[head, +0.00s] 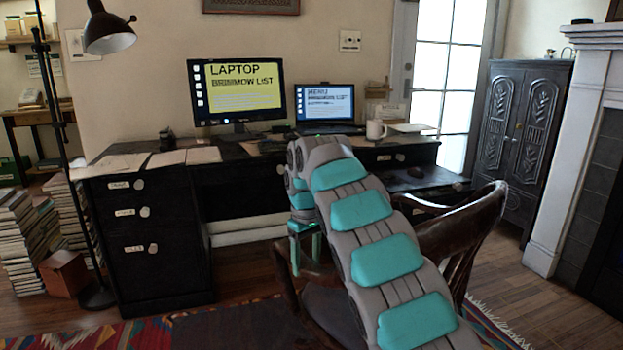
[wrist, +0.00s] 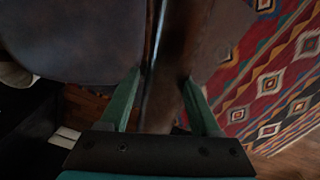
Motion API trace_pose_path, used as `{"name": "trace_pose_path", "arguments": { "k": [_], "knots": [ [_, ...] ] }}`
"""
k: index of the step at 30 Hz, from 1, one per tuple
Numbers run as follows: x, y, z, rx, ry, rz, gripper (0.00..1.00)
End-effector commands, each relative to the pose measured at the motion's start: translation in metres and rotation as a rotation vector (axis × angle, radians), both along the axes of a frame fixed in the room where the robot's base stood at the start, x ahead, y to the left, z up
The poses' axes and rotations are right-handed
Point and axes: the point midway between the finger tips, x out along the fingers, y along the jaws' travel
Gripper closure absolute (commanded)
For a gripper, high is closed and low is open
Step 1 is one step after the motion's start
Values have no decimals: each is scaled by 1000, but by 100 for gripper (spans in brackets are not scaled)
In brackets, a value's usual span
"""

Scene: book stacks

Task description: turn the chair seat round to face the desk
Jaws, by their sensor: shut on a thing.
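The chair (head: 468,238) is dark brown wood and stands in front of the desk (head: 158,245) in the head view. Its curved backrest is on the right, and its dark padded seat (head: 325,302) is partly hidden behind my arm. The seat also shows at the upper left of the wrist view (wrist: 75,40). My gripper (head: 306,258), with teal fingers, points down at the chair's left side. In the wrist view my gripper (wrist: 163,88) is shut on a brown wooden part of the chair (wrist: 172,65), seemingly an armrest. My arm hides much of the chair's middle.
A monitor (head: 237,92), a laptop (head: 325,104) and a mug (head: 376,130) stand on the desk. A floor lamp (head: 109,30) and book piles (head: 30,240) are at left. A carved cabinet (head: 520,135) is at right. A patterned rug (wrist: 265,80) lies beside the chair.

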Motion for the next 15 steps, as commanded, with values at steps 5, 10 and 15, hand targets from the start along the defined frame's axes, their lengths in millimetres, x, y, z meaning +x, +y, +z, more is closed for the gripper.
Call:
{"name": "trace_pose_path", "arguments": {
  "k": [5, 10, 15],
  "knots": [
    [13, 9, 2, 5, -3, -38, 92],
    [23, 14, 2, 5, -3, -84, 92],
    [29, 15, 0, 1, -3, -120, 92]
  ]
}}
